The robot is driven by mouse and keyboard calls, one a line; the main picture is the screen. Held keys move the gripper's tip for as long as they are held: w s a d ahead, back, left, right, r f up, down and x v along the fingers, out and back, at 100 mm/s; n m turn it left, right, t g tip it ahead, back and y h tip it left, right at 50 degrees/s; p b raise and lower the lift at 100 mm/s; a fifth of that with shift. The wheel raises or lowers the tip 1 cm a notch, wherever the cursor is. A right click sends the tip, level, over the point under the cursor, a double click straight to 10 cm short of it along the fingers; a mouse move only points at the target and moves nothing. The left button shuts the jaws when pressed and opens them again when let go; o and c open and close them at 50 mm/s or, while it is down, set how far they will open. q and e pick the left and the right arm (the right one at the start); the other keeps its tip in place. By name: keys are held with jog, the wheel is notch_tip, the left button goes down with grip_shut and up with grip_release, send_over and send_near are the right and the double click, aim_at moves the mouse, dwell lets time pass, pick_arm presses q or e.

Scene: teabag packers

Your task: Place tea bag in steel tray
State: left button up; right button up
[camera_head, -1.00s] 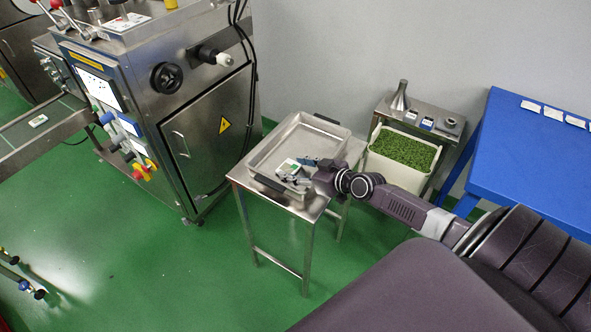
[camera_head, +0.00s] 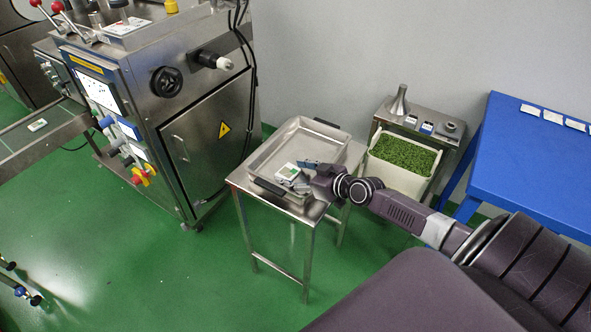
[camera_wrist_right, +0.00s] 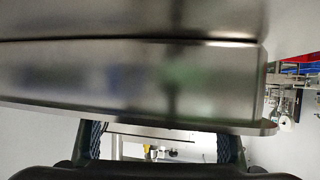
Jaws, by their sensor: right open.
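The steel tray (camera_head: 262,163) is a shallow rectangular pan with dark handles on a small steel table. A white and green tea bag (camera_head: 287,171) shows at the tray's near end, beside the fingers. Whether it lies flat on the tray floor is too small to tell. My right gripper (camera_head: 302,173) is over the tray's near right edge, with its fingers apart around or beside the bag. In the right wrist view, the two ridged fingers (camera_wrist_right: 160,142) stand wide apart with nothing visible between them, below the tray's steel wall (camera_wrist_right: 130,85). My left gripper is out of view.
A steel machine (camera_head: 160,100) stands left of the small table (camera_head: 308,215). Another white packet (camera_head: 38,125) lies on the conveyor. Green floor in front is open.

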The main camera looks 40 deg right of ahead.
jog(key=shift+s+f+g+p, duration=0.3)
jog(key=shift+s+f+p, duration=0.15)
jog(key=shift+f+p, duration=0.05)
jog(key=shift+d+r+p, duration=0.1)
jog(key=shift+r+p, duration=0.3)
jog(key=shift+p, duration=0.15)
jog(key=v, duration=1)
jog(key=shift+s+d, duration=0.25)
jog(key=shift+s+r, duration=0.4)
jog(key=shift+s, duration=0.05)
jog(key=shift+s+d, duration=0.1)
